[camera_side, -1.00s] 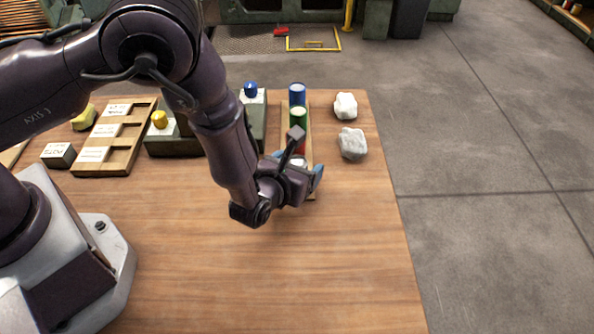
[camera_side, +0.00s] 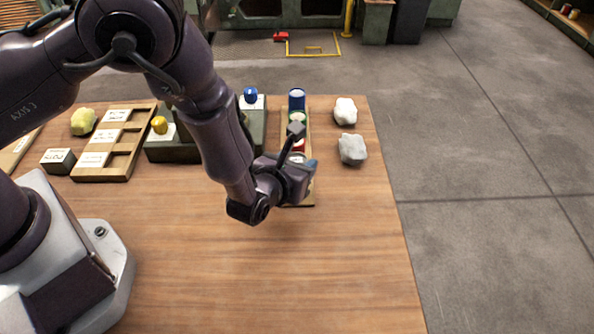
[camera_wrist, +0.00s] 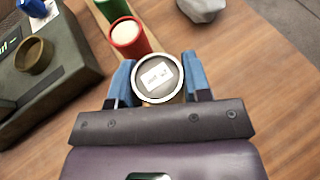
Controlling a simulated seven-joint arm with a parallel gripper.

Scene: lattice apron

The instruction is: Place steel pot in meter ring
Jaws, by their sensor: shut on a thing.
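The steel pot (camera_wrist: 158,78), with a pale metal rim and a white label on its top, stands between the blue fingers of my gripper (camera_wrist: 157,70) in the wrist view. My gripper is shut on it, at the near end of the wooden rack. In the side view my gripper (camera_side: 300,166) largely hides the pot. The brass meter ring (camera_wrist: 36,56) sits on the dark green meter (camera_wrist: 62,82), to the left of the pot in the wrist view. It looks empty. In the side view my arm covers part of the meter (camera_side: 258,124) and the ring.
A red pot (camera_wrist: 129,37) stands right beside the steel pot, with a green pot (camera_wrist: 112,8) and a blue pot (camera_side: 296,99) beyond. Two pale rocks (camera_side: 352,149) (camera_side: 345,110) lie to the right. Knobs rise from the meter. The front table is clear.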

